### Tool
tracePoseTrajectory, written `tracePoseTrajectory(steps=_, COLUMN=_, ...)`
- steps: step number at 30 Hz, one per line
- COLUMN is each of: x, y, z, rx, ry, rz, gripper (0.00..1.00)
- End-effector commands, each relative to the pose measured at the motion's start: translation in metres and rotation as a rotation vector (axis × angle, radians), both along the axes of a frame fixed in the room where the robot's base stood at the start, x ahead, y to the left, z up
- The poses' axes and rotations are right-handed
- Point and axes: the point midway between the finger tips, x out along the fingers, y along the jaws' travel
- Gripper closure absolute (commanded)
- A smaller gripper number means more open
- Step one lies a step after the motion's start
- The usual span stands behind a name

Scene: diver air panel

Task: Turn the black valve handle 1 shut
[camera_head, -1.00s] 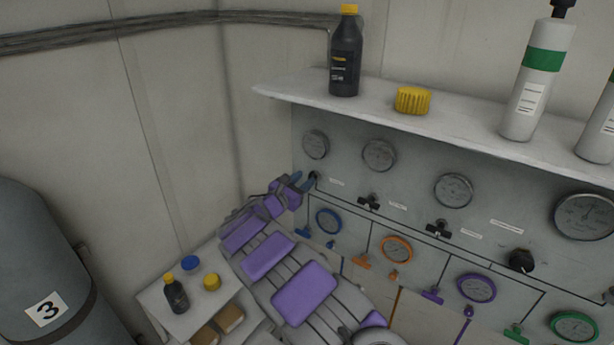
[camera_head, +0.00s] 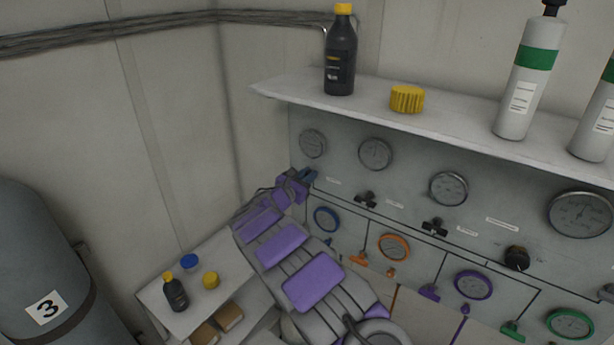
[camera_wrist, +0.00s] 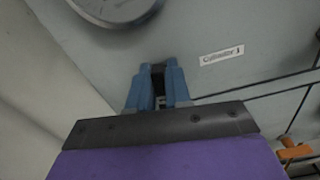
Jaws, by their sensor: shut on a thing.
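My gripper (camera_head: 304,176) is at the far left of the grey panel, below the leftmost gauge (camera_head: 313,144). In the wrist view its blue fingers (camera_wrist: 160,87) are shut on a small black valve handle (camera_wrist: 158,69), of which only a dark bit shows between the fingertips. A label (camera_wrist: 221,54) to its right appears to read "Cylinder 1". The handle's exact angle is hidden by the fingers. In the head view the gripper and my purple arm cover the handle.
Black handles (camera_head: 366,198) and (camera_head: 434,227) and a black knob (camera_head: 517,258) sit further right. Coloured gauges, such as the blue one (camera_head: 326,219), lie below. A shelf (camera_head: 440,128) with bottles overhangs the panel. A small stand (camera_head: 195,300) is at lower left.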

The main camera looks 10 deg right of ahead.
Motion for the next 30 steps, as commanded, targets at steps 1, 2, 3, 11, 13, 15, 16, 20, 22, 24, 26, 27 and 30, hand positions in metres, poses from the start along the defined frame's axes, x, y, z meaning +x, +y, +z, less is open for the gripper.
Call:
tracePoseTrajectory(steps=1, x=0.001, y=-0.001, z=0.001, rx=0.0, ry=-0.003, rz=0.0, gripper=1.0)
tracePoseTrajectory(steps=2, x=0.001, y=0.0, z=0.001, rx=-0.001, ry=-0.002, rz=-0.001, gripper=1.0)
tracePoseTrajectory(steps=3, x=0.001, y=0.0, z=0.001, rx=0.0, ry=-0.003, rz=-0.001, gripper=1.0)
tracePoseTrajectory(steps=11, x=0.001, y=0.0, z=0.0, rx=0.01, ry=-0.015, rz=-0.002, gripper=1.0)
tracePoseTrajectory(steps=13, x=0.001, y=0.0, z=-0.001, rx=0.023, ry=-0.029, rz=-0.001, gripper=1.0)
tracePoseTrajectory(steps=15, x=0.001, y=0.0, z=-0.002, rx=0.043, ry=-0.049, rz=0.0, gripper=1.0)
tracePoseTrajectory(steps=16, x=0.001, y=0.0, z=-0.002, rx=0.053, ry=-0.06, rz=0.001, gripper=1.0)
tracePoseTrajectory(steps=20, x=0.0, y=-0.001, z=-0.003, rx=0.112, ry=-0.12, rz=0.002, gripper=1.0)
tracePoseTrajectory(steps=22, x=0.0, y=-0.001, z=-0.004, rx=0.153, ry=-0.161, rz=0.003, gripper=1.0)
tracePoseTrajectory(steps=24, x=-0.001, y=-0.002, z=-0.005, rx=0.196, ry=-0.205, rz=0.004, gripper=1.0)
tracePoseTrajectory(steps=26, x=-0.001, y=-0.002, z=-0.007, rx=0.236, ry=-0.243, rz=0.003, gripper=1.0)
tracePoseTrajectory(steps=27, x=-0.002, y=-0.003, z=-0.007, rx=0.263, ry=-0.27, rz=0.003, gripper=1.0)
tracePoseTrajectory(steps=30, x=-0.003, y=-0.004, z=-0.009, rx=0.33, ry=-0.337, rz=0.003, gripper=1.0)
